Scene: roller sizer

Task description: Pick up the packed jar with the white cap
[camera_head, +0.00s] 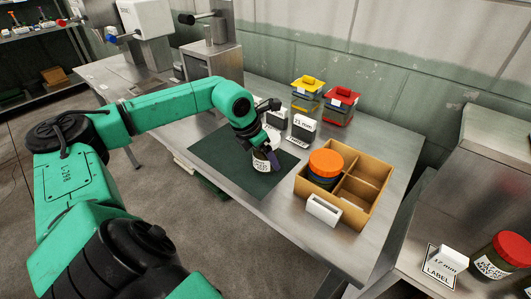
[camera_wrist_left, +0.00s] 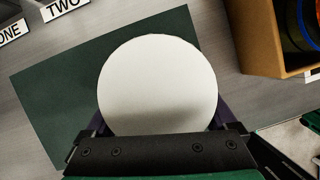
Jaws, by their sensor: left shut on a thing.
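The jar with the white cap (camera_wrist_left: 158,80) fills the middle of the left wrist view, its round cap seen from above. In the head view the jar (camera_head: 261,163) shows a white label with dark print under my gripper, over the dark green mat (camera_head: 215,158). My left gripper (camera_head: 263,152) is shut on this jar, with a purple finger on either side of it. Whether the jar rests on the mat or is slightly raised, I cannot tell. The cap is mostly hidden by the gripper in the head view. My right gripper is not in view.
Right of the mat stands a divided wooden box (camera_head: 368,165) holding an orange-capped jar (camera_head: 325,164). Label signs (camera_head: 301,132) and yellow (camera_head: 307,90) and red bins (camera_head: 341,104) stand behind. A red-capped jar (camera_head: 493,265) is at far right.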

